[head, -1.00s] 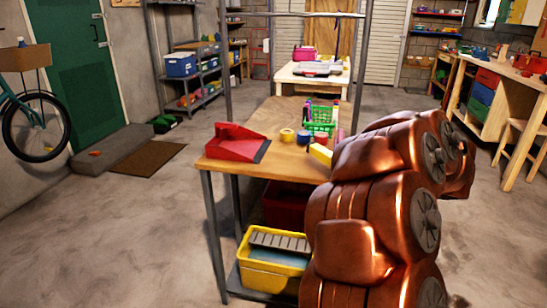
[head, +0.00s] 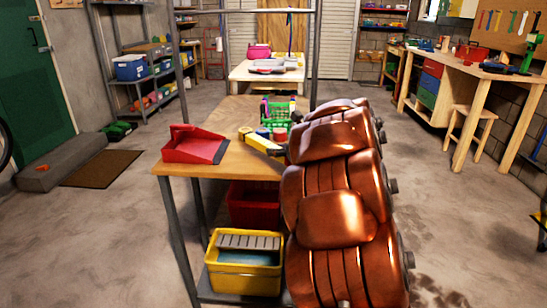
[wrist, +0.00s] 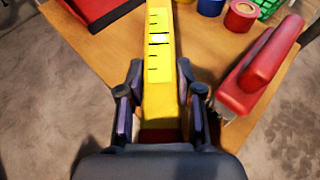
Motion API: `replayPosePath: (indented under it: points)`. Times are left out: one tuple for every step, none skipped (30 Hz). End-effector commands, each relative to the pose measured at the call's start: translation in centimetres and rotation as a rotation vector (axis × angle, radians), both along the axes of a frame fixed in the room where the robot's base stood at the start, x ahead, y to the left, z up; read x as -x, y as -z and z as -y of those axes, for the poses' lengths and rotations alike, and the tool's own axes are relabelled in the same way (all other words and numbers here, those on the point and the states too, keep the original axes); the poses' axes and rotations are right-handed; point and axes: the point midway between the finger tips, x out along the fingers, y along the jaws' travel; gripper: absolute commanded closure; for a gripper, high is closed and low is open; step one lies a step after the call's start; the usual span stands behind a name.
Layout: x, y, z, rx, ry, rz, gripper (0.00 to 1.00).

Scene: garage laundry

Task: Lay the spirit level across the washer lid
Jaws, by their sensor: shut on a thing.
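The spirit level is a long yellow bar with black marks and a pale vial. In the wrist view the level (wrist: 159,60) runs from between my fingers up the picture. My gripper (wrist: 158,98) is shut on it, with a dark finger on each side. In the head view the far part of the level (head: 262,144) shows above the wooden table, left of my copper-coloured arm, which hides my gripper and the rest of the level. I cannot make out a washer or its lid in either view.
The wooden table (head: 232,165) bears a red dustpan (head: 195,147), tape rolls and a green basket (head: 277,112). A red object (wrist: 258,75) stands close right of my gripper. A yellow tub (head: 243,268) sits on the lower shelf. Floor is open at right (head: 450,200).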

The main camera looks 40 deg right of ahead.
Motion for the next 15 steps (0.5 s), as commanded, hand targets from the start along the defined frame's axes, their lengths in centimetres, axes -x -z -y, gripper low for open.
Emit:
replayPosePath:
  points:
    - [-1.0,0.2,-0.3,-0.003,-0.003,0.0,1.0]
    - [-1.4,0.3,-0.3,-0.005,-0.002,0.0,1.0]
    - [-2.0,0.3,-0.4,-0.006,-0.003,0.0,1.0]
    - [-2.3,0.3,-0.4,-0.007,-0.003,0.001,1.0]
    - [-2.5,0.3,-0.4,-0.005,-0.001,0.001,1.0]
    - [-2.8,0.3,-0.4,-0.004,0.001,0.001,1.0]
    - [-2.9,0.3,-0.4,-0.003,0.001,0.001,1.0]
    - [-3.0,0.3,-0.4,-0.002,0.002,0.001,1.0]
    - [-3.1,0.5,-0.4,-0.002,0.002,0.001,1.0]
    - [-3.1,0.7,-0.4,-0.003,0.002,0.0,1.0]
    - [-3.1,1.1,-0.4,-0.003,0.002,0.0,1.0]
    - [-3.1,1.7,-0.4,-0.005,0.002,-0.001,1.0]
    - [-3.1,2.2,-0.4,-0.005,0.002,-0.002,1.0]
    - [-3.1,2.6,-0.4,-0.006,0.003,-0.002,1.0]
    - [-3.1,3.0,-0.4,-0.006,0.003,-0.001,1.0]
